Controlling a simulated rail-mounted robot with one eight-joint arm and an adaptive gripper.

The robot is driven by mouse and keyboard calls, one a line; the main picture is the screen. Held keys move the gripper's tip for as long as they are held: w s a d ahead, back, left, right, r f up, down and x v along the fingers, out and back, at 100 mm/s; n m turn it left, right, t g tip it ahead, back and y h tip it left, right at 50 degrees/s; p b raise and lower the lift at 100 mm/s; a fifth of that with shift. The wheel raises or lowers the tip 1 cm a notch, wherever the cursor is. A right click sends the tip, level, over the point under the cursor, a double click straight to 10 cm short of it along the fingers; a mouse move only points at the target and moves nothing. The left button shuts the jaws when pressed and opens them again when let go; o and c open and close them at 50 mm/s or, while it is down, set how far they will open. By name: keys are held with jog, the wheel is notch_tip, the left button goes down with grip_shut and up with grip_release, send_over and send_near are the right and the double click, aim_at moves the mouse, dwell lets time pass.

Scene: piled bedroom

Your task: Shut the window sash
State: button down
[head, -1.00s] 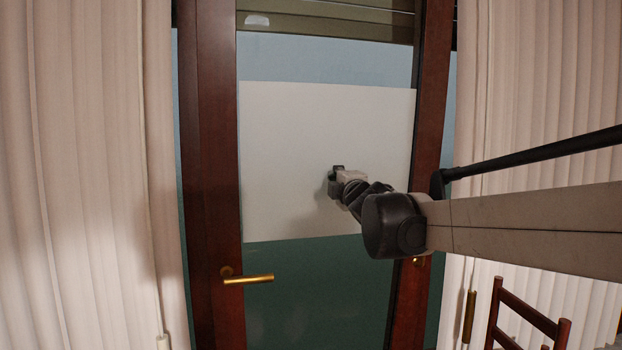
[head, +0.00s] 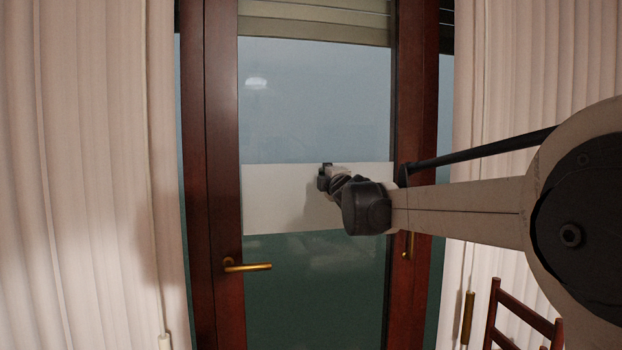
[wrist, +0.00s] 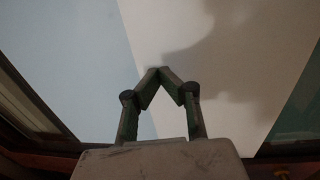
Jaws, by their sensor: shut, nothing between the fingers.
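The window sash (head: 224,200) is a tall dark red-brown wooden frame around a large glass pane (head: 315,110). A brass lever handle (head: 247,266) sits on its left stile. A second brass fitting (head: 407,245) shows on the right upright, partly behind my arm. My gripper (head: 324,174) is in front of the pane, right of the lever handle and higher. In the wrist view my gripper (wrist: 158,72) is shut and empty, its fingertips together against the view of the pale pane. I cannot tell whether they touch it. Any gap along the frame is hard to judge.
Pale curtains hang at the left (head: 80,170) and right (head: 540,80). A wooden chair (head: 520,315) stands at the lower right. A slatted blind (head: 315,20) crosses the top of the pane. A white band (head: 275,195) shows across the glass.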

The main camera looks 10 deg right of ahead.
jog(key=shift+s, duration=0.25)
jog(key=s+d+b, duration=0.1)
jog(key=s+b, duration=0.2)
jog(key=s, duration=1.1)
jog(key=s+d+f+m+g+h+b, duration=0.25)
jog(key=s+f+m, duration=0.45)
jog(key=f, duration=0.4)
jog(key=s+d+f+m+g+h+b, duration=0.25)
jog(key=s+f+m, duration=0.25)
jog(key=s+f, duration=0.5)
jog(key=s+a+f+m+g+y+b, duration=0.1)
jog(key=s+a+f+m+g+b, duration=0.1)
jog(key=s+f, duration=0.8)
jog(key=s+a+f+m+g+y+b, duration=0.2)
jog(key=s+f+m+g, duration=0.3)
jog(key=s+f, duration=0.5)
notch_tip(320, 180, down, 5)
jog(key=shift+s, duration=0.3)
